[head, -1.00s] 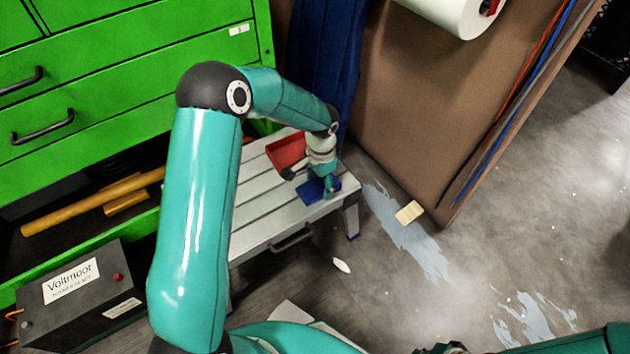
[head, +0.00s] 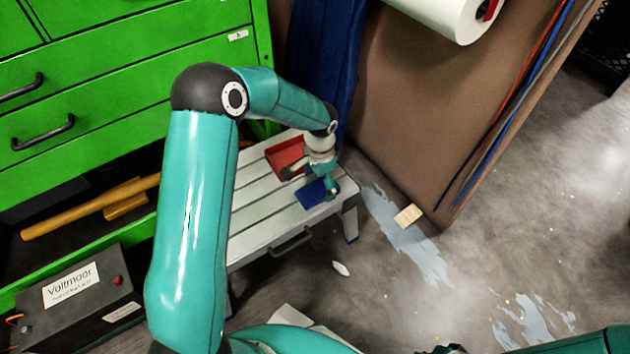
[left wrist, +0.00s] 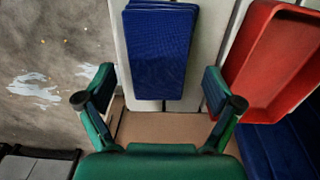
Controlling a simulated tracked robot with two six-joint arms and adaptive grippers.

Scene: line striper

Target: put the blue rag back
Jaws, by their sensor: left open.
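The blue rag (head: 312,194) lies folded flat on the grey slatted bench, near its right front corner. In the left wrist view the rag (left wrist: 160,52) shows as a dark blue stack with layered edges. My left gripper (head: 330,186) is over the rag's right side in the head view. In the left wrist view my left gripper (left wrist: 158,82) is open, with one finger to each side of the rag's end; whether they touch it I cannot tell. Dark parts at the bottom edge of the head view may be my right gripper; its jaws cannot be made out.
A red tray (head: 287,157) stands on the bench (head: 262,222) behind the rag. A green drawer cabinet (head: 130,90) is at left, a dark blue cloth (head: 325,60) hangs behind, and a brown board (head: 440,100) leans at right. A pale block (head: 409,215) lies on the floor.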

